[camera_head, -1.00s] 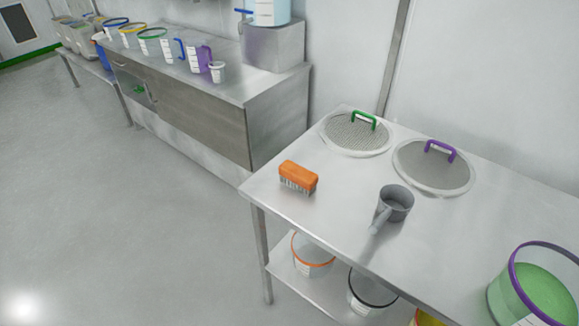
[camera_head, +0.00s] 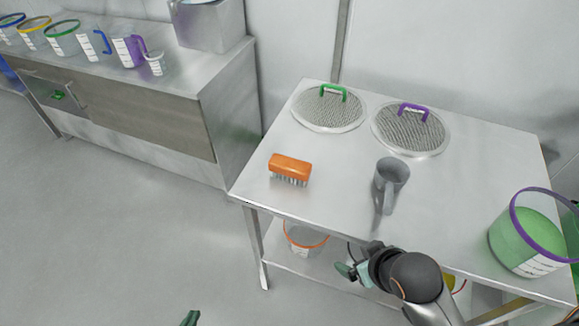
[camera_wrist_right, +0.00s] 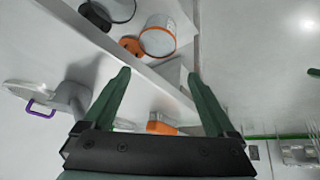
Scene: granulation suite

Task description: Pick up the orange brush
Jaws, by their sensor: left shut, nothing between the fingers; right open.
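The orange brush (camera_head: 290,168) lies bristles down on the steel table (camera_head: 335,190), near its left end. It also shows in the right wrist view (camera_wrist_right: 162,128), partly hidden behind my gripper's base. My right gripper (camera_head: 347,271) is in front of the table's front edge, to the right of and nearer than the brush. In the right wrist view its green fingers (camera_wrist_right: 158,75) are apart with nothing held. Only the green tip of my left gripper (camera_head: 190,318) shows at the bottom edge, over the floor, shut and empty.
A grey scoop (camera_head: 391,180) stands right of the brush. Two round mesh lids, with green (camera_head: 330,110) and purple (camera_head: 412,130) handles, lie behind. A purple-rimmed tub (camera_head: 530,235) is at the right. An orange-rimmed tub (camera_head: 305,240) is on the lower shelf.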

